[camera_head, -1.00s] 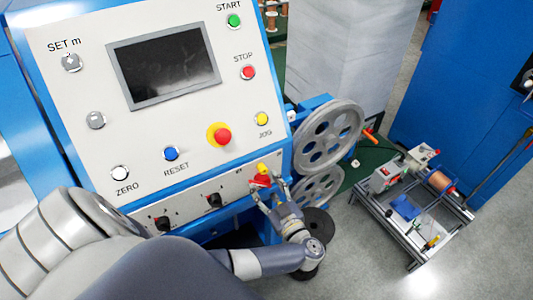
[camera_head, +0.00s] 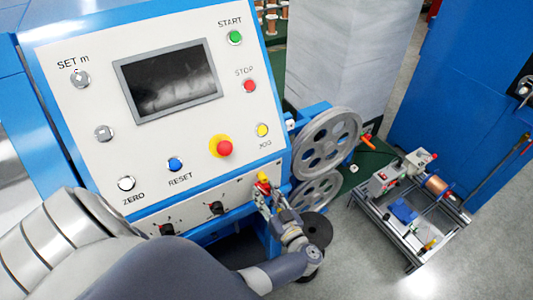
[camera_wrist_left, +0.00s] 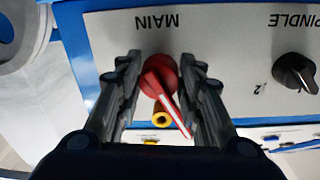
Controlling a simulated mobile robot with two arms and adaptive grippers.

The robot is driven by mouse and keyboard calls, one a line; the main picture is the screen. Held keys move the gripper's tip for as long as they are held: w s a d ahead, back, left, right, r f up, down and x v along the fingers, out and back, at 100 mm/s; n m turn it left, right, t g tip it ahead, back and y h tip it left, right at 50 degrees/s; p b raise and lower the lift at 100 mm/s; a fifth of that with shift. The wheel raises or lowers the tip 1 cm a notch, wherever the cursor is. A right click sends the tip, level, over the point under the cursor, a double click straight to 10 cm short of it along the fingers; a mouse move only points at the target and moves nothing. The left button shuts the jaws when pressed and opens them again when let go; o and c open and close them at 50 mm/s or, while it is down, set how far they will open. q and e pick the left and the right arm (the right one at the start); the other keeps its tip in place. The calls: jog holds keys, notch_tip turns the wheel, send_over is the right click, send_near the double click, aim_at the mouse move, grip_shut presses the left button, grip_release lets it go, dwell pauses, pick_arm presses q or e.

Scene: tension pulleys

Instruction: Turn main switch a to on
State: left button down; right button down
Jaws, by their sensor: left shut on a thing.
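The right finger looks close against the handle; exact contact is partly hidden. A yellow ring shows below the knob. My right gripper is not in view.
A black spindle knob (camera_wrist_left: 295,73) is beside the switch in the wrist view. A red emergency button (camera_head: 224,148) and several coloured buttons are above on the panel. Grey pulley wheels (camera_head: 326,140) stand close to the right of the gripper.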

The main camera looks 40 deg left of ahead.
pick_arm(q)
jog(key=shift+m+p, duration=0.95)
jog(key=shift+m, duration=0.55)
jog(key=c, duration=1.1)
grip_release()
jog(key=shift+r, duration=0.1)
jog(key=shift+r, duration=0.1)
notch_tip(320, 180, up, 10)
jog(key=shift+f, duration=0.15)
